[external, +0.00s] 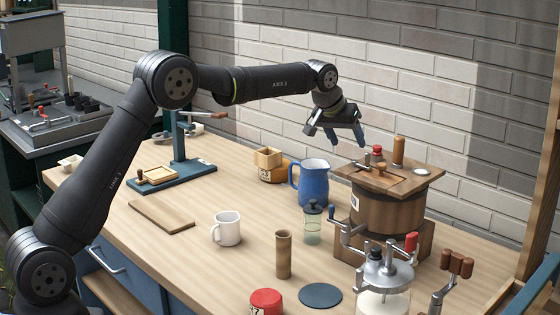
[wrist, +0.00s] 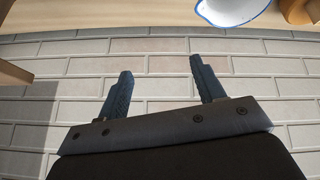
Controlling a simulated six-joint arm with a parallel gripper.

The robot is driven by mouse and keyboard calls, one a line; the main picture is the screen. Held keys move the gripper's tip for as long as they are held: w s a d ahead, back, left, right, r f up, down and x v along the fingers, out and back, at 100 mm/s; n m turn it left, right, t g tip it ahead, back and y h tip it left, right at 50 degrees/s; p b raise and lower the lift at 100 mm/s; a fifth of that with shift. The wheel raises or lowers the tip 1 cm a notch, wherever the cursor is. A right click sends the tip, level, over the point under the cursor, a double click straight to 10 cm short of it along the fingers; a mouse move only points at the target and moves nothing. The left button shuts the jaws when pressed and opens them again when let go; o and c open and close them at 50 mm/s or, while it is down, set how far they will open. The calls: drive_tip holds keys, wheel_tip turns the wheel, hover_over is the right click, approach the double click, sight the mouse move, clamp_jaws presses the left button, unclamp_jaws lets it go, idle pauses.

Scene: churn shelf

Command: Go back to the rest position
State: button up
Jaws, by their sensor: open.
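My gripper (external: 345,135) is open and empty. It hangs in the air above the back of the table, near the brick wall, above the blue jug (external: 314,183) and left of the wooden churn (external: 388,208). In the wrist view, the two blue fingers of my gripper (wrist: 157,82) stand wide apart with only white brick between them. The rim of the jug (wrist: 230,10) shows at the top of the wrist view, away from the fingers. My arm reaches over the table from its base at the lower left.
The wooden table (external: 255,230) holds a white mug (external: 227,229), a wooden cylinder (external: 283,255), a glass shaker (external: 313,225), a dark disc (external: 320,295), a red-lidded jar (external: 266,301) and a blue stand (external: 178,160). The brick wall (external: 440,100) closes the back. Air around the gripper is free.

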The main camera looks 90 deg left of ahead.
drive_tip(key=s+a+f+n, duration=0.1)
drive_tip(key=a+f, duration=0.5)
drive_tip(key=a, duration=0.6)
drive_tip(key=shift+s+y, duration=0.3)
drive_tip(key=shift+s, duration=0.15)
drive_tip(key=d+r+m, duration=0.1)
drive_tip(key=d+r, duration=0.2)
drive_tip(key=d, duration=0.4)
drive_tip(key=d+r+m+h, duration=0.1)
drive_tip(key=d+r, duration=0.2)
drive_tip(key=d, duration=0.4)
drive_tip(key=shift+w+d, duration=0.25)
drive_tip(key=shift+w, duration=0.05)
drive_tip(key=shift+a, duration=0.1)
